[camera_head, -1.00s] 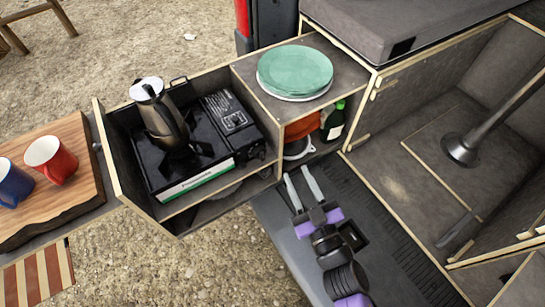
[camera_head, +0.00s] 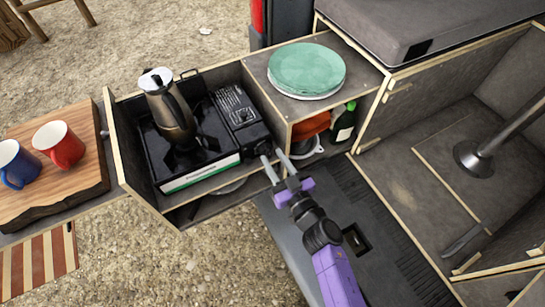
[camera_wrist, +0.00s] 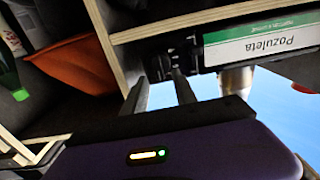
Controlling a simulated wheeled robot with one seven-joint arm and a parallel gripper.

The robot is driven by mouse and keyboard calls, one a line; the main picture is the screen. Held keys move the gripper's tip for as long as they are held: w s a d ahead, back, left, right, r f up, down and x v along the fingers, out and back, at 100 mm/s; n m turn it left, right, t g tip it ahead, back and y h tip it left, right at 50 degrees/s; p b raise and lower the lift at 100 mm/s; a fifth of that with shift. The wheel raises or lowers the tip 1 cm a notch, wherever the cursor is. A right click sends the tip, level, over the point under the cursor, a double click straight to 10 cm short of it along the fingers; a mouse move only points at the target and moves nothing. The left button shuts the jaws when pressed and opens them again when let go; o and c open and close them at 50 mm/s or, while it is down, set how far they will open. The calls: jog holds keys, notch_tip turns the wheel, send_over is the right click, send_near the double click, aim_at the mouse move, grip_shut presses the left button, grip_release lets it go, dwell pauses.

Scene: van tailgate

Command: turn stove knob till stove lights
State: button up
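The black camping stove (camera_head: 238,108) sits in the pulled-out wooden drawer box, with a white and green label (camera_head: 200,173) on its front. A metal coffee pot (camera_head: 170,108) stands on its burner. I see no flame; the pot hides part of the burner. My gripper (camera_head: 273,154) is open and empty, its fingertips close to the stove's front right corner, where the knob (camera_head: 263,147) is. In the wrist view the dark knob (camera_wrist: 177,64) shows just beyond the two parted fingers (camera_wrist: 159,80). I cannot tell whether they touch it.
Green plates (camera_head: 306,68) lie on the box top right of the stove. A green bottle (camera_head: 343,122) and an orange item (camera_head: 312,124) are in the cubby below. Red (camera_head: 59,144) and blue (camera_head: 17,164) mugs stand on the wooden board (camera_head: 85,180) at left.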

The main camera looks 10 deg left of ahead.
jog(key=shift+w+a, duration=0.4)
jog(key=shift+w, duration=0.1)
grip_shut()
